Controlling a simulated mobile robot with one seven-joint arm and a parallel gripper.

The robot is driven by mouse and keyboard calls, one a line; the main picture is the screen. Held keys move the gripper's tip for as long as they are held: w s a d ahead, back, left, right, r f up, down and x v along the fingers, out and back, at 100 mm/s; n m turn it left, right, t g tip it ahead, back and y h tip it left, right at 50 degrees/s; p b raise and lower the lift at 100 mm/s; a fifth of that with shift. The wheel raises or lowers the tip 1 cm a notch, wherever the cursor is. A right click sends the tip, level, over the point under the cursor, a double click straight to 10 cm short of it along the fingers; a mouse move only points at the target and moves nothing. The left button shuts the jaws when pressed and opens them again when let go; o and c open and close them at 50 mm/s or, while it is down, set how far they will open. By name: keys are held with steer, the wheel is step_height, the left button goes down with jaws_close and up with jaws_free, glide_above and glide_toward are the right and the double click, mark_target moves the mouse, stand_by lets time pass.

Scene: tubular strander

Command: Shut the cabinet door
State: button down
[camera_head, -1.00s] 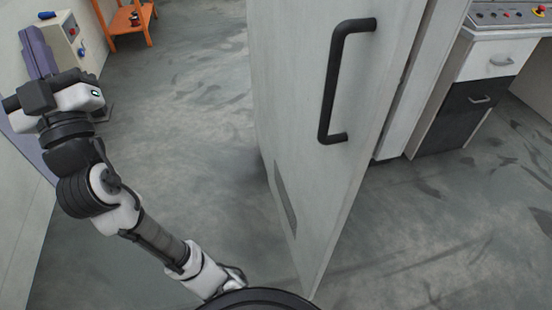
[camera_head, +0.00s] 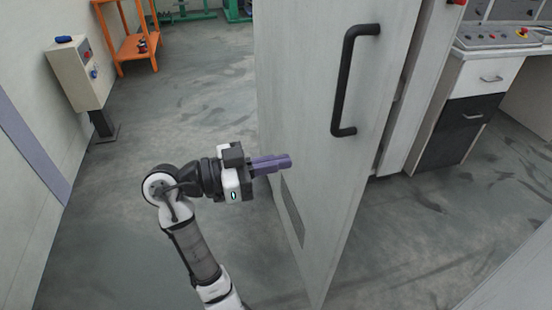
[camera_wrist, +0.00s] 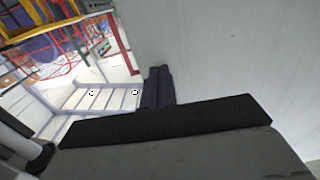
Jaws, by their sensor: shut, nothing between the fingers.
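The cabinet door (camera_head: 305,110) is a tall pale grey panel standing open in the head view, with a black bar handle (camera_head: 340,85) on its face and a small vent low down. My gripper (camera_head: 288,161) has purple fingers, shut and empty. It is in front of the door's face, below and left of the handle, pointing right. I cannot tell whether the fingertips touch the door. In the wrist view the dark fingers (camera_wrist: 157,86) show against a large pale surface (camera_wrist: 230,50), which looks like the door.
A control box on a post (camera_head: 80,75) and an orange stand (camera_head: 130,35) are at the back left. A drawer unit with a control panel (camera_head: 470,105) stands at the right behind the door.

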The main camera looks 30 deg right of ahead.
mark_target(345, 150)
steer(key=p+x, duration=0.2)
steer(key=x, duration=0.9)
steer(key=shift+d, duration=0.1)
steer(key=shift+d, duration=0.15)
